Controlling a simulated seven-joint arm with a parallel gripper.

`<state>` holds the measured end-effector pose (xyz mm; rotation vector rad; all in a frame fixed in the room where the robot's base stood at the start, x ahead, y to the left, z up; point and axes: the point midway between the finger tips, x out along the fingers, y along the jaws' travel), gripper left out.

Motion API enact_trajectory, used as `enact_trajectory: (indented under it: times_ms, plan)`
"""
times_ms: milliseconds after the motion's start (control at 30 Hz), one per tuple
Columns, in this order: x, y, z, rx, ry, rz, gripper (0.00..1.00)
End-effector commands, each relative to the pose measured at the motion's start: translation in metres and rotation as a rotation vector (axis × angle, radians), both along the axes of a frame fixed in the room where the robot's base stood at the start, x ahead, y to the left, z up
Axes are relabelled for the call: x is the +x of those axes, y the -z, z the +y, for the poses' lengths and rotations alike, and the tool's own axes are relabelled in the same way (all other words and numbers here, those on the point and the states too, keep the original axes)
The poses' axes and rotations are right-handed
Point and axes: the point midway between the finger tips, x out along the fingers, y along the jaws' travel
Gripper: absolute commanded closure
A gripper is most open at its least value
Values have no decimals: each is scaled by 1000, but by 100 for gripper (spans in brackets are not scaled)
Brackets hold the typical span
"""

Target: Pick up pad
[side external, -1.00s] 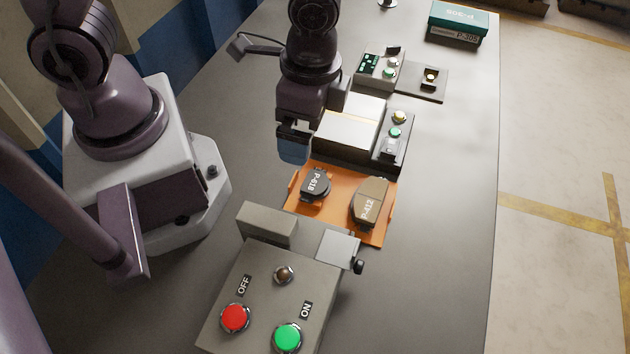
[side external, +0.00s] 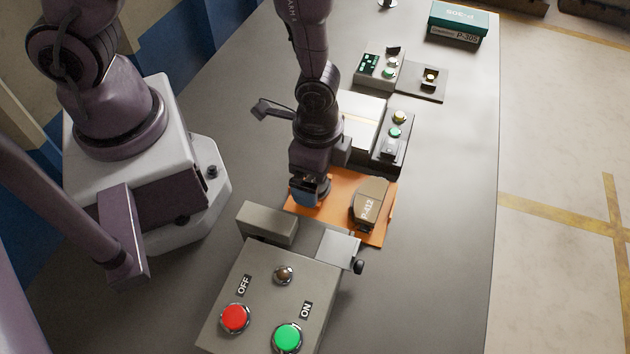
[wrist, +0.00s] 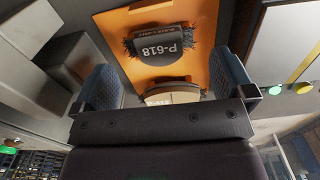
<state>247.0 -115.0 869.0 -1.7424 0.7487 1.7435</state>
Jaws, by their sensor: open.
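A dark pad marked P-618 (wrist: 163,45) lies on the orange tray (wrist: 118,22) in the wrist view. In the side view my gripper and wrist cover it. A tan pad marked P-412 (side external: 370,203) lies on the right part of the orange tray (side external: 341,222). My gripper (side external: 308,193) is over the left part of the tray. In the wrist view its two blue fingers are apart, one on each side of the P-618 pad, with nothing held between them.
A grey control box (side external: 262,296) with red and green buttons stands in front of the tray. Behind are a station with a white top (side external: 360,118) and small button units (side external: 379,70). A green box (side external: 458,22) stands at the far end. The table's right side is clear.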

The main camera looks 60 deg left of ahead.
Motion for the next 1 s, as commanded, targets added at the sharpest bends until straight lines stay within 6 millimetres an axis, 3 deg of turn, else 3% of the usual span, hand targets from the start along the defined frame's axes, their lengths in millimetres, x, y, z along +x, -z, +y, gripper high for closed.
enact_trajectory:
  times_ms: [200, 467, 567, 700, 1000]
  plan:
    - [0, 23, 0, 1, 1, 1, 0]
    - [0, 25, 0, 0, 0, -1, 0]
    - [0, 25, 0, 0, 0, -1, 18]
    - [0, 25, 0, 0, 0, -1, 51]
    - [1, 24, 0, 0, -1, -1, 51]
